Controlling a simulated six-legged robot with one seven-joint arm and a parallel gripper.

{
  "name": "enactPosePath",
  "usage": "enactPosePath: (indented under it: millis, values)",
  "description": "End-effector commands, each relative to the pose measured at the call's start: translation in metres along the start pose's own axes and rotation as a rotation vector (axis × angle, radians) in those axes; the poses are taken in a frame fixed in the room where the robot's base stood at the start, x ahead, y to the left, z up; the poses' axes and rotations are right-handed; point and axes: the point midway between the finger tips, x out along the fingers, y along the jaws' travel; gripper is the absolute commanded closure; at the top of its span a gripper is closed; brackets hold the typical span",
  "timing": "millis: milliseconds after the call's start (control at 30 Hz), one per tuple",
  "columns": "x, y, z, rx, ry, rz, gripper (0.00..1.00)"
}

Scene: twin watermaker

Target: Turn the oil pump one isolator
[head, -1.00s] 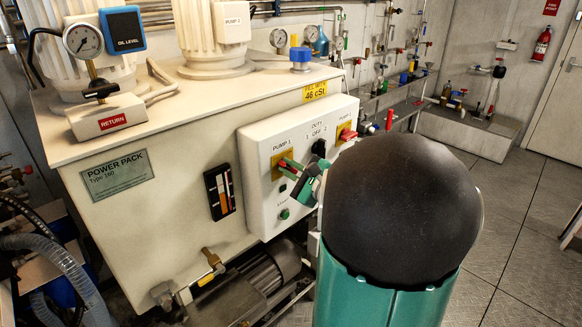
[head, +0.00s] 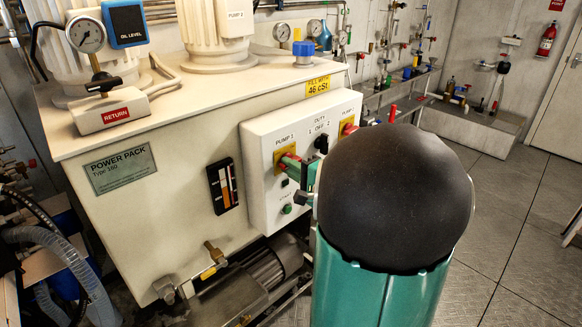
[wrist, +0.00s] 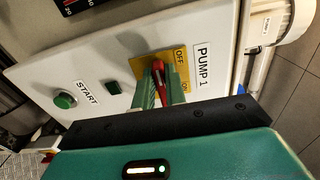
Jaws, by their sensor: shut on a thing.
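The pump one isolator is a red handle (wrist: 158,74) on a yellow plate (wrist: 181,58) marked OFF and ON, beside a PUMP 1 label. The wrist view shows my gripper (wrist: 161,90) with its two green fingers on either side of the red handle, shut on it. In the head view the yellow plate (head: 279,168) sits on the white control box, and my gripper (head: 291,163) reaches it from the right. The handle is mostly hidden there by the fingers.
The control box (head: 257,196) also carries a black duty switch (head: 321,143), a second red isolator (head: 349,128) and a green start button (wrist: 65,101). A motor (head: 272,270) lies below. Open floor (head: 500,200) is on the right.

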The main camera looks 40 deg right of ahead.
Motion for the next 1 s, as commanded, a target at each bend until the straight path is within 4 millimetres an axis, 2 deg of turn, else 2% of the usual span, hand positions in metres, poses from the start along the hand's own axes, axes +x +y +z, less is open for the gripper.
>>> enactPosePath:
  millis: [567,600,700,1000]
  values:
    - [-0.0004,0.0012,-0.0001,-0.037,0.000,0.001,1.00]
    - [-0.0005,0.0012,-0.0001,-0.037,0.000,0.001,0.81]
    - [-0.0004,0.0011,-0.0002,-0.037,0.000,0.001,0.65]
    - [-0.0017,0.0007,-0.0003,-0.036,0.001,0.000,0.65]
